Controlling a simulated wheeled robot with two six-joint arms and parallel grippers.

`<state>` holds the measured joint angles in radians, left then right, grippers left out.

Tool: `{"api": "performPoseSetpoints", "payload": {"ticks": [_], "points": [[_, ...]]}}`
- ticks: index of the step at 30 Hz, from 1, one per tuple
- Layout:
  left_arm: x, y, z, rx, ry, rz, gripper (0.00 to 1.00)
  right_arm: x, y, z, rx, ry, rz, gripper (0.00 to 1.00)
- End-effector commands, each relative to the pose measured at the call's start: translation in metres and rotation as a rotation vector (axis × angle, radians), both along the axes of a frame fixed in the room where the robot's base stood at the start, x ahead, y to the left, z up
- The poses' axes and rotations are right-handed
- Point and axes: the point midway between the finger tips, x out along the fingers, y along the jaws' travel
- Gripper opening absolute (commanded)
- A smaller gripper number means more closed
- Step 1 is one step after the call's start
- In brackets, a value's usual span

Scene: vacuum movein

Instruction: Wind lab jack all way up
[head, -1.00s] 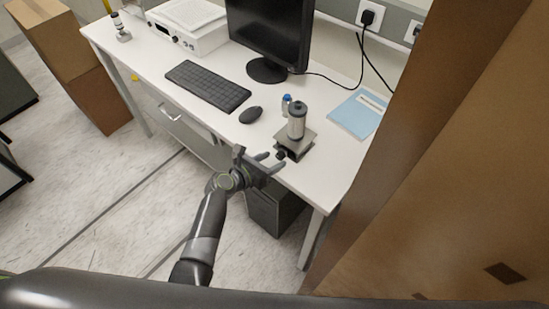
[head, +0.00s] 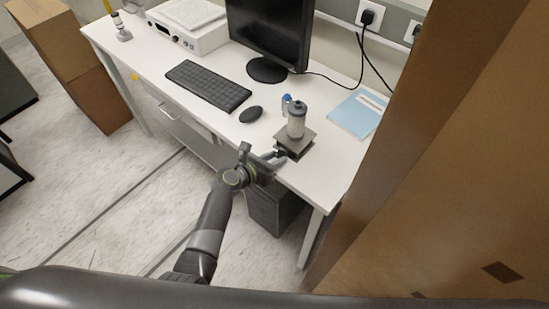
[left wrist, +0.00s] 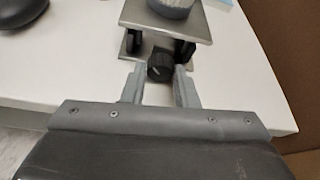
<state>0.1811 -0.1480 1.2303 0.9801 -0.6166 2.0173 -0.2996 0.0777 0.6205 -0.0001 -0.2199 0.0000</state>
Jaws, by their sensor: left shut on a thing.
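A black knob (left wrist: 160,66) faces me on the jack's front. My left gripper (head: 277,155) is at the jack's front; in the left wrist view its two fingers (left wrist: 159,86) are on either side of the knob, shut on it. My right gripper is not in view.
A blue folder (head: 356,115) lies to the right. A large brown panel (head: 440,170) fills the right side.

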Motion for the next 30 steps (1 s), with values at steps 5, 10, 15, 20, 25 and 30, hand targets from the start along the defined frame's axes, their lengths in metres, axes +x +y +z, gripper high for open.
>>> {"api": "performPoseSetpoints", "payload": {"ticks": [5,10,15,20,25,30], "points": [[-0.0010,-0.0015,0.0002,0.077,-0.057,0.000,0.04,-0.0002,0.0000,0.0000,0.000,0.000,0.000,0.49],[-0.0015,-0.0017,-0.0001,0.181,-0.131,0.001,0.04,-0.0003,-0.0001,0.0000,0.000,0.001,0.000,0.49],[-0.0013,-0.0014,0.0000,0.203,-0.148,0.000,0.04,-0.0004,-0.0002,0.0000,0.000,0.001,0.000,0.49],[-0.0013,-0.0014,0.0000,0.202,-0.147,-0.001,0.04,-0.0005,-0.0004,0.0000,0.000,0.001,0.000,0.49],[-0.0013,-0.0013,0.0000,0.201,-0.146,0.000,0.48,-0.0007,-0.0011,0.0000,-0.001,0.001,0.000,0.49],[-0.0012,-0.0014,-0.0001,0.201,-0.146,0.000,0.49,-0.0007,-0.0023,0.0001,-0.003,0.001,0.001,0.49]]}}
